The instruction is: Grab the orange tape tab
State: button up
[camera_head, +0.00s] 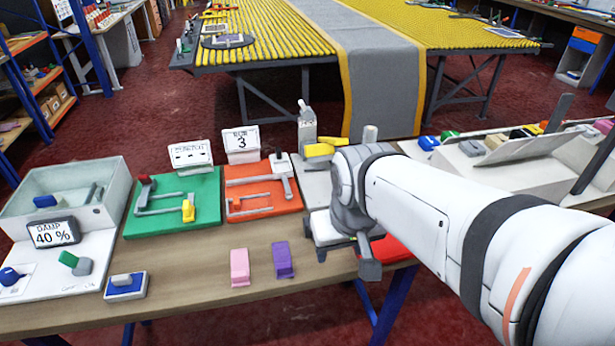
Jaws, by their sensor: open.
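I cannot pick out an orange tape tab with certainty in this view. An orange board (262,190) lies on the wooden table, with a grey bracket and a sign reading 3. My gripper (345,257) is over the table's front edge, right of the purple block, and looks open with nothing visible between its fingers. My wrist and arm come in from the right and hide part of the table behind them.
A pink block (239,267) and a purple block (283,260) stand near the front edge. A green board (172,218) and a grey bin (108,175) are left. A grey runner (385,75) hangs from the yellow-slatted table behind. Bare wood (190,285) is clear at front left.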

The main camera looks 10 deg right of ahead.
aim_at(237, 206)
jog(key=k, duration=1.3)
jog(key=u, duration=0.6)
jog(key=i, duration=2)
jog(key=z, duration=0.1)
